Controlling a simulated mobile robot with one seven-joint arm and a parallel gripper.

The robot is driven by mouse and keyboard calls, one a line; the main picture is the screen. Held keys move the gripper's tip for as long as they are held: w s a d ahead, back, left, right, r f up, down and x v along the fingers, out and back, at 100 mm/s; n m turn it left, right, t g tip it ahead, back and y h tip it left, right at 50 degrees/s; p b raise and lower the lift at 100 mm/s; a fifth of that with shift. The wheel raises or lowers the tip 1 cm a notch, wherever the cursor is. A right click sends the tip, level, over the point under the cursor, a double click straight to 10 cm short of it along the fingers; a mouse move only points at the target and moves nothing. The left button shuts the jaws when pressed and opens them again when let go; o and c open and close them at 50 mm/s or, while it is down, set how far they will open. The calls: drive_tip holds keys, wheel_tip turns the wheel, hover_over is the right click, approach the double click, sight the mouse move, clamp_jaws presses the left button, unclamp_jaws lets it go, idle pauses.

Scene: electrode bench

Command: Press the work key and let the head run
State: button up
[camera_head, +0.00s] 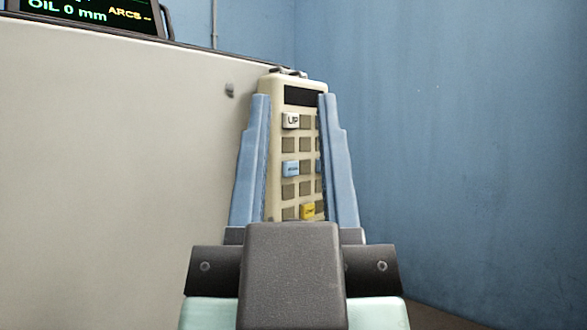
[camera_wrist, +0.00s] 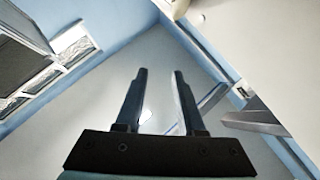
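A cream handheld keypad (camera_head: 277,100) hangs upright on the side of a pale machine in the head view. It has a dark display at its top, a white UP key (camera_head: 291,121), a blue key (camera_head: 291,168), a yellow key (camera_head: 308,211) and several grey-brown keys. The lettering on the blue and yellow keys is too small to read. My gripper (camera_head: 295,97) has its fingers apart, in front of the keypad in this view, and they hide its edges. In the wrist view my gripper (camera_wrist: 160,71) is open with nothing between its fingers.
The pale machine wall (camera_head: 110,150) fills the left of the head view. A screen (camera_head: 95,12) on top reads OIL 0 mm and ARCS. A blue wall (camera_head: 460,140) stands at the right, with open space before it.

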clamp_jaws()
idle(1.4)
